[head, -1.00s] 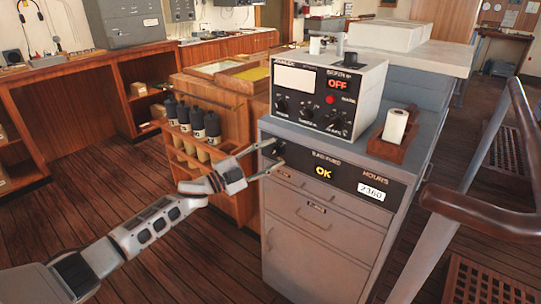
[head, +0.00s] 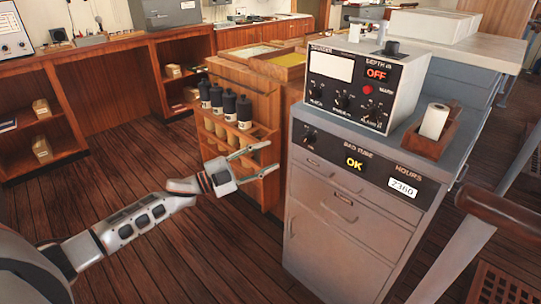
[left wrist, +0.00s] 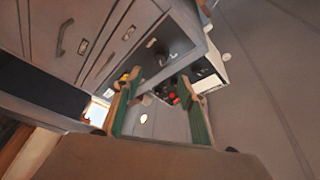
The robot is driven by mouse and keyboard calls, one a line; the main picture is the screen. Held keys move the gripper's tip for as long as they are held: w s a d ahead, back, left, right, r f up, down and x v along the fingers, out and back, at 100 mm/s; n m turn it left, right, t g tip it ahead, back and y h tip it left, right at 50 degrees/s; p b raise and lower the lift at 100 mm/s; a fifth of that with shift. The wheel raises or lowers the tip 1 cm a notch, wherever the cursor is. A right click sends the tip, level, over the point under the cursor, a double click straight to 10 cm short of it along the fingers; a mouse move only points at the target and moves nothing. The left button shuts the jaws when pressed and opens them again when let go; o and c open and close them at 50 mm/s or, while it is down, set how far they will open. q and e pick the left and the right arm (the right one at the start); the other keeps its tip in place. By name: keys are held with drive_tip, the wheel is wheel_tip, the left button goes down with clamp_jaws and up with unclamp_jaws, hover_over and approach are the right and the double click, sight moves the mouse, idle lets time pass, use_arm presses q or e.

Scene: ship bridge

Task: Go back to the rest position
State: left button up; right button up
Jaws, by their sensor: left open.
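My left gripper (head: 270,157) is open and empty in the head view. Its two fingers point right, toward the grey cabinet (head: 325,232), and show in front of the bottle rack. A gap shows between the fingertips and the cabinet's black panel (head: 372,172), which has a dark knob (head: 309,136), an "OK" display and an hours label. In the left wrist view the green-lined fingers of my gripper (left wrist: 162,88) stand apart with nothing held between them. The cabinet drawers (left wrist: 100,40) show beyond them. My right gripper is not in view.
A white instrument box (head: 352,88) with an "OFF" display stands on the cabinet, beside a wooden holder with a paper roll (head: 434,121). A wooden rack (head: 255,190) holds several dark bottles. A handrail (head: 505,213) is at right. Wooden floor at left is clear.

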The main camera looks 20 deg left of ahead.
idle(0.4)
use_arm(q)
drive_tip(key=s+d+f+n+g+y+p, duration=0.1)
drive_tip(key=s+d+f+n+y+p, duration=0.1)
drive_tip(key=s+f+n, duration=0.3)
drive_tip(key=s+d+f+n+g+y+p, duration=0.2)
drive_tip(key=s+d+f+n+y, duration=0.2)
drive_tip(key=s+f, duration=0.8)
drive_tip(key=s+d+f+n+g+y+p, duration=0.1)
drive_tip(key=s+d+f+n+y, duration=0.3)
drive_tip(key=s, duration=1.3)
wheel_tip(320, 180, down, 5)
drive_tip(key=n+p, duration=0.1)
drive_tip(key=n, duration=0.1)
drive_tip(key=shift+s+d+n+g, duration=0.2)
drive_tip(key=shift+d+n+g, duration=0.1)
drive_tip(key=shift+g, duration=0.1)
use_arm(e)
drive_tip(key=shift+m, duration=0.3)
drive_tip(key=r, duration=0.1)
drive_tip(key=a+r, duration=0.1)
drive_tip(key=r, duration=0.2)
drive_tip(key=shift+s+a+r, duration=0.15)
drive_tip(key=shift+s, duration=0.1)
use_arm(q)
drive_tip(key=shift+r, duration=0.1)
